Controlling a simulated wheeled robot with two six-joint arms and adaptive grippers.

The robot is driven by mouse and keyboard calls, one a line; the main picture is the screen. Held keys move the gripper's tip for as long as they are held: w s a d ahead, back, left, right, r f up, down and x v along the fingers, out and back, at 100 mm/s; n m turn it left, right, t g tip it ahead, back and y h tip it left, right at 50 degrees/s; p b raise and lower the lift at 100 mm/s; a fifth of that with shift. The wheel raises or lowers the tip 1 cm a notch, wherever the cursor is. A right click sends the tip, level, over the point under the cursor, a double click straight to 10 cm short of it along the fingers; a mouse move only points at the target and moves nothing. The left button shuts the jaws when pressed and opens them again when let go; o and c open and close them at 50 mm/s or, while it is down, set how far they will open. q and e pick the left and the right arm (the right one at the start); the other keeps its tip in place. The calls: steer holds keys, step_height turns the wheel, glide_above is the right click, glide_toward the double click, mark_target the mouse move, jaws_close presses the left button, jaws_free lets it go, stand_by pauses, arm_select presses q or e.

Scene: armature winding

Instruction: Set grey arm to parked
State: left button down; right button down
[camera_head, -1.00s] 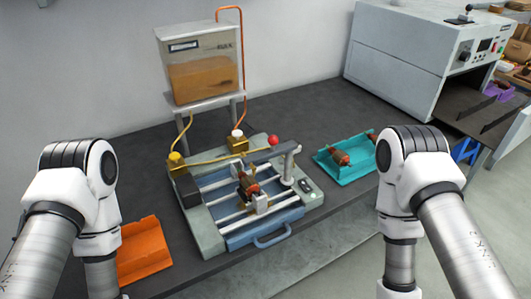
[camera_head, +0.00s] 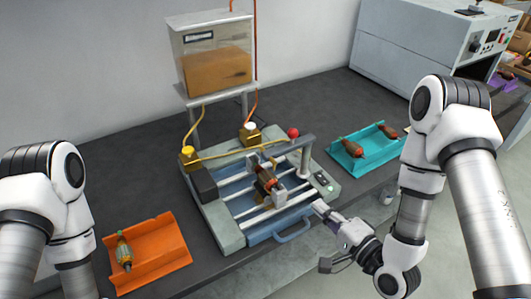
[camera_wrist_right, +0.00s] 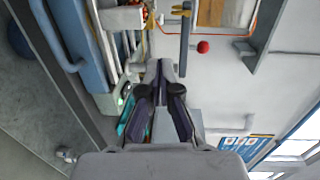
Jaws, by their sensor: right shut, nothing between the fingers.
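The grey arm (camera_head: 284,149) sits on top of the winding fixture (camera_head: 222,236). A grey bar (camera_wrist_right: 185,42), probably the same arm, shows in the right wrist view. My right gripper (camera_head: 319,206) is shut and empty, by the fixture's front right corner, apart from the arm. Its closed fingers (camera_wrist_right: 159,68) show in the wrist view. My left gripper is out of view.
A blue handle (camera_head: 290,232) juts from the fixture's front. A teal tray (camera_head: 364,158) with armatures stands right, an orange tray (camera_head: 150,249) with one armature left. A tank (camera_head: 212,60) on a stand is behind. Bare dark bench (camera_head: 125,170) lies left of the fixture.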

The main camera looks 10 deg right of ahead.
step_height(320, 180, up, 4)
steer(key=w+d+t, duration=0.1)
steer(key=w, duration=0.1)
steer(key=b, duration=0.4)
glide_toward(288, 150)
steer(key=shift+m, duration=0.3)
steer(key=p+x, duration=0.2)
steer(key=x, duration=0.4)
steer(key=shift+w+a+r+p, duration=0.1)
steer(key=shift+w+a+p, duration=0.1)
steer(key=shift+a+p, duration=0.1)
steer(key=shift+w, duration=0.35)
steer(key=shift+a, duration=0.1)
steer(key=shift+f, duration=0.2)
